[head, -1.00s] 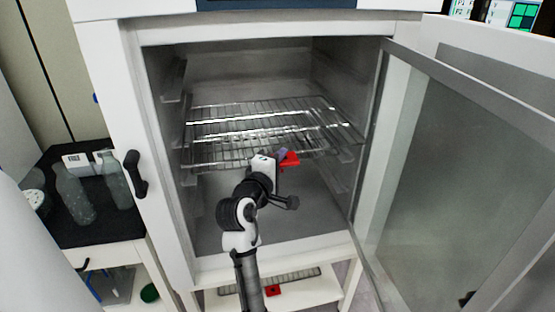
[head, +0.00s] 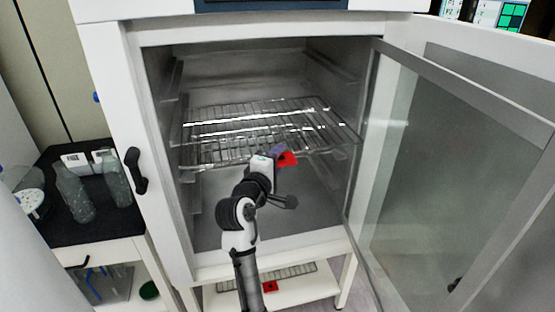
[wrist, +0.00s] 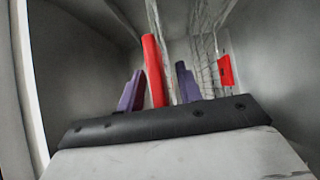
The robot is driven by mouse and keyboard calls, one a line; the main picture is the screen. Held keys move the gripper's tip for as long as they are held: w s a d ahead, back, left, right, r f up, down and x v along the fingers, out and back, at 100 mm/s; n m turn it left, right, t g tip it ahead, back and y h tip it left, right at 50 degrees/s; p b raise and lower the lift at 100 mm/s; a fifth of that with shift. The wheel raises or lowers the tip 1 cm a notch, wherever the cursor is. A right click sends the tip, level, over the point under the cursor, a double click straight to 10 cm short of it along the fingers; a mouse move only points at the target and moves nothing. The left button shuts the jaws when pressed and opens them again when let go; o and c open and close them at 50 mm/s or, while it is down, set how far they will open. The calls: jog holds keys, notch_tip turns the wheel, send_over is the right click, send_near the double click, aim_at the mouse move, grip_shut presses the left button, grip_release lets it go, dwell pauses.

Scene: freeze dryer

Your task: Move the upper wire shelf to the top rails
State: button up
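The upper wire shelf (head: 225,128) spans the middle of the open chamber, a little tilted in the picture. A red tab (head: 287,159) is at its front edge. My gripper (head: 277,151) is at this tab. In the wrist view the two purple fingers of my gripper (wrist: 160,85) stand apart, on either side of the red tab (wrist: 154,72). The left finger appears close to it; a gap shows beside the right one. Whether either finger touches the tab is unclear. The top rails (head: 333,68) on the right wall are above the shelf and empty.
The glass door (head: 450,180) stands open to the right. The cabinet's left frame, with a black handle (head: 136,170), bounds the opening. Another wire rack (head: 290,272) with a red tab lies below the chamber. Bottles (head: 75,192) stand on the side table. Space above the shelf is clear.

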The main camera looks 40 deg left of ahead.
jog(key=b+v, duration=0.3)
jog(key=v, duration=1.1)
jog(key=shift+w, duration=0.1)
